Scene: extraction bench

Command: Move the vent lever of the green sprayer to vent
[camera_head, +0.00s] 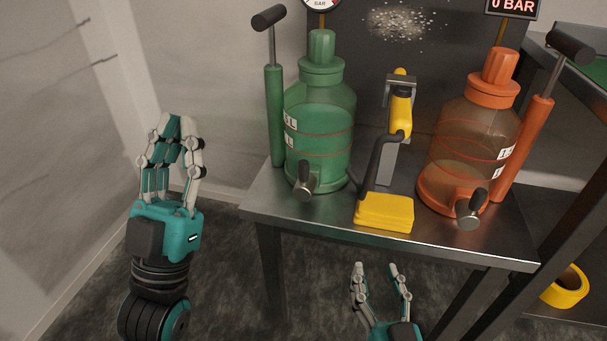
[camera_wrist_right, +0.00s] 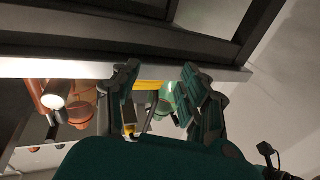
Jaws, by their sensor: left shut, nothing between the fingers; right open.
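The green sprayer (camera_head: 319,143) stands upright at the left of the metal table, with a green pump cylinder and black handle beside it. Its vent lever (camera_head: 306,179) is a dark lever with a metal knob low on its front. In the right wrist view, part of the green sprayer (camera_wrist_right: 172,95) shows between my fingers. My left gripper (camera_head: 176,128) is shut and empty, raised left of the table and apart from the sprayer. My right gripper (camera_head: 374,268) is open and empty, in front of and below the table's front edge; it also shows in the right wrist view (camera_wrist_right: 160,85).
An orange sprayer (camera_head: 471,143) with its own lever (camera_head: 470,208) stands at the right of the table (camera_head: 265,201). A yellow nozzle tool on a stand (camera_head: 398,115) and a yellow block (camera_head: 384,212) sit between the sprayers. A yellow tape roll (camera_head: 566,288) lies lower right.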

